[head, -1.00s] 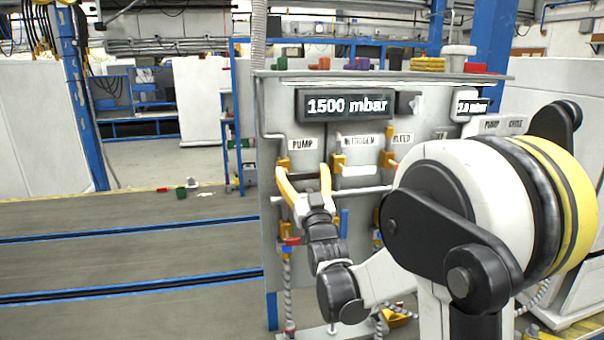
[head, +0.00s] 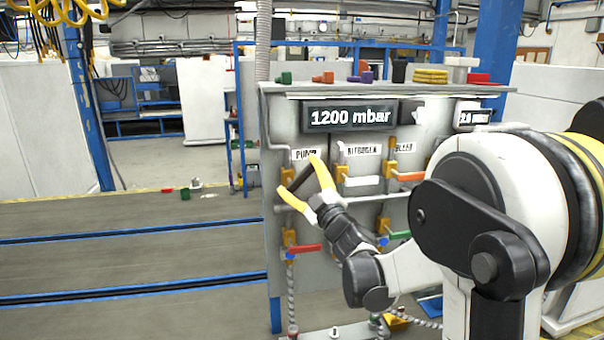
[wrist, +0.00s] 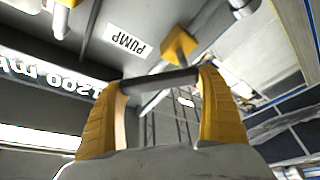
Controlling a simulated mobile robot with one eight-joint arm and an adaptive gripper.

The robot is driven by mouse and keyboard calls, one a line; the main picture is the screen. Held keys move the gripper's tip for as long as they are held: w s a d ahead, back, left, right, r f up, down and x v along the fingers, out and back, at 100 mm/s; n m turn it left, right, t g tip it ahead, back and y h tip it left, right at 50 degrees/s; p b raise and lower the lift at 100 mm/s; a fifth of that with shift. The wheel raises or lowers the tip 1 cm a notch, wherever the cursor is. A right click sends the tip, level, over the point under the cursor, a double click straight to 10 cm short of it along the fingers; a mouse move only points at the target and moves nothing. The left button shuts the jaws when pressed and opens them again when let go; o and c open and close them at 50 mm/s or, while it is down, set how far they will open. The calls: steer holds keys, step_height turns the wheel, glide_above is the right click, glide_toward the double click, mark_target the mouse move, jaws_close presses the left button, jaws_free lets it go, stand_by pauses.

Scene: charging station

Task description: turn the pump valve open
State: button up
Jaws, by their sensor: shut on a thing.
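The pump valve has a dark bar handle (head: 302,180) and a yellow body (head: 287,177), below the PUMP label (head: 304,154) at the panel's left. My gripper (head: 299,174) has its yellow fingers on both ends of the handle. The handle slants across the panel, neither upright nor level. In the wrist view the handle (wrist: 162,82) spans between the two fingertips, with the yellow body (wrist: 180,45) behind it and the PUMP label (wrist: 128,41) beside it. The main display (head: 350,117) reads 1200 mbar.
To the right are a white handle (head: 362,181) under NITROGEN and an orange handle (head: 410,176) under BLEED. Lower down are a red handle (head: 307,248) and a green handle (head: 399,235). Open floor (head: 130,265) lies to the left.

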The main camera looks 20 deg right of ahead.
steer(key=n, duration=0.1)
steer(key=a+n+g+y+p, duration=0.1)
steer(key=n, duration=0.1)
steer(key=n+p, duration=0.1)
steer(key=n, duration=0.1)
steer(key=shift+w+a+r+g+y, duration=0.1)
steer(key=shift+a+r+g+y, duration=0.1)
steer(key=shift+r+g+y, duration=0.15)
steer(key=shift+w+a+f+n+g+p, duration=0.1)
steer(key=shift+a+n+g+p, duration=0.3)
steer(key=shift+n, duration=0.35)
steer(key=shift+a+n+g+p, duration=0.1)
steer(key=shift+n+g+p, duration=0.15)
steer(key=shift+n+p, duration=0.4)
steer(key=shift+w+a+f+n+g+p, duration=0.1)
steer(key=shift+a+n+g+p, duration=0.15)
steer(key=shift+n, duration=0.65)
steer(key=o, duration=1.2)
steer(key=shift+o, duration=0.2)
steer(key=shift+s, duration=0.1)
steer(key=s+d, duration=0.2)
steer(key=s, duration=0.9)
steer(key=shift+s+d, duration=0.15)
steer(key=shift+s, duration=0.25)
